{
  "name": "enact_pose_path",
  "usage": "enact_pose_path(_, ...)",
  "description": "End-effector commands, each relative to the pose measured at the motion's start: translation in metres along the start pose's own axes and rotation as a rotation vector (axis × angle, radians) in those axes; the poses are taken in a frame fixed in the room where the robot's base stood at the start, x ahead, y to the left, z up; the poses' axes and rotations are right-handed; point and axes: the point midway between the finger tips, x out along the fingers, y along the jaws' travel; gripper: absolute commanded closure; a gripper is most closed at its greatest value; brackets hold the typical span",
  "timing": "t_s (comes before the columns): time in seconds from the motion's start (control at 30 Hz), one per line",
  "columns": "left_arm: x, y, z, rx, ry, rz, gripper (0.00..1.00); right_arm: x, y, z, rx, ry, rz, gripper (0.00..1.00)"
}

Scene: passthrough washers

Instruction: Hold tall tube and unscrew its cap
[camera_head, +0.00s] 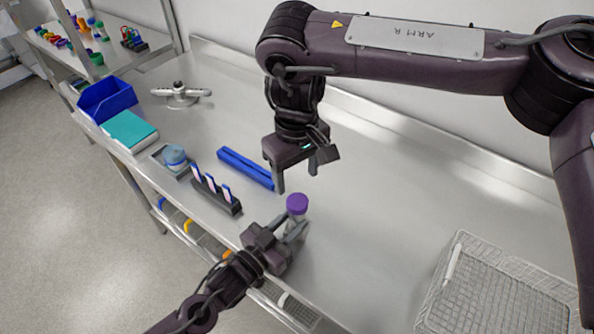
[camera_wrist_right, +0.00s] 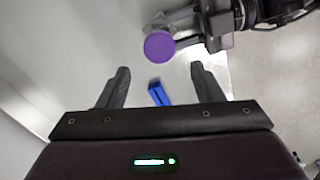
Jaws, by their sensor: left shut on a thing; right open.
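The tall tube (camera_head: 293,222) stands upright with a purple cap (camera_head: 297,203) on top. My left gripper (camera_head: 296,232) is shut on the tube below the cap, near the table's front edge. The gripper hides most of the tube's body. My right gripper (camera_head: 296,182) is open and empty, above and a little behind the cap. In the right wrist view the purple cap (camera_wrist_right: 159,46) lies beyond the two open fingertips (camera_wrist_right: 160,72), apart from them. My left gripper (camera_wrist_right: 195,30) also shows there beside the cap.
A long blue bar (camera_head: 245,168) and a dark rack (camera_head: 216,194) with several white-and-blue pieces lie left of the tube. A blue-lidded jar (camera_head: 175,157), a teal box (camera_head: 129,131) and a blue bin (camera_head: 107,99) stand further left. A wire basket (camera_head: 490,290) is at right. The middle right is clear.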

Motion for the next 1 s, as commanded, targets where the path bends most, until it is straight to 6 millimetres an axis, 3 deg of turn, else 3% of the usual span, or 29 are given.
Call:
enact_pose_path(0.23, 0.0, 0.0, -0.001, 0.0, 0.003, 0.0, 1.0, 0.013, 0.0, 0.001, 0.076, -0.003, -0.002, 0.4)
enact_pose_path(0.63, 0.0, 0.0, -0.002, 0.0, 0.003, 0.0, 1.0, 0.07, 0.0, 0.001, 0.074, -0.002, -0.003, 0.4)
enact_pose_path(1.0, 0.0, 0.0, -0.001, 0.0, 0.003, 0.0, 1.0, 0.08, 0.0, 0.0, 0.072, 0.0, 0.001, 0.4)
